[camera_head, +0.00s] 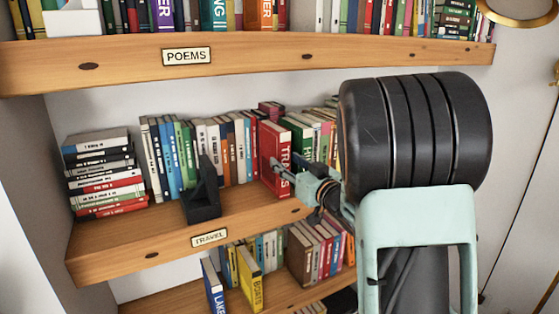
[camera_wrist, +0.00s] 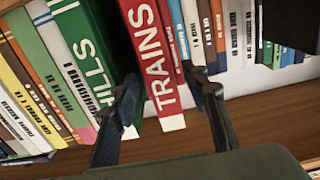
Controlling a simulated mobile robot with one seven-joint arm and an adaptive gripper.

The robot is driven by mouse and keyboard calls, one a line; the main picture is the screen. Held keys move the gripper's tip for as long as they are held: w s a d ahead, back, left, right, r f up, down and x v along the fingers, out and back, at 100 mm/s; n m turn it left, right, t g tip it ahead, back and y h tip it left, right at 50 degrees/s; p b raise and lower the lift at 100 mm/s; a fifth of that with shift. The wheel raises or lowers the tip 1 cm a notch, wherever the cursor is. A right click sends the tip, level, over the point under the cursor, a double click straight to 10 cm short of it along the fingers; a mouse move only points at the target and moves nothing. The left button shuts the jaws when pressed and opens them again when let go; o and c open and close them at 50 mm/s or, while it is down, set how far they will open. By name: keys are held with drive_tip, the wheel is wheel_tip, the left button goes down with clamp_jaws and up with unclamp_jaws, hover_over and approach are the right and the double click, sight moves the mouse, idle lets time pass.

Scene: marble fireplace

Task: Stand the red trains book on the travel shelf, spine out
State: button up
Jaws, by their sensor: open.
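My gripper (camera_wrist: 163,84) is open, with one dark finger on each side of the spine's lower part. Small gaps show between the fingers and the book. The head view shows my gripper (camera_head: 287,174) in front of the book, partly covering it. My arm hides the shelf's right part.
A green HILLS book (camera_wrist: 85,50) stands left of the trains book in the wrist view. A black bookend (camera_head: 203,196) stands near the travel shelf's front. A flat stack of books (camera_head: 104,172) lies at its left. The poems shelf (camera_head: 250,52) is above.

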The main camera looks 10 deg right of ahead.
drive_tip(key=shift+b+v, duration=0.35)
drive_tip(key=shift+v, duration=2.3)
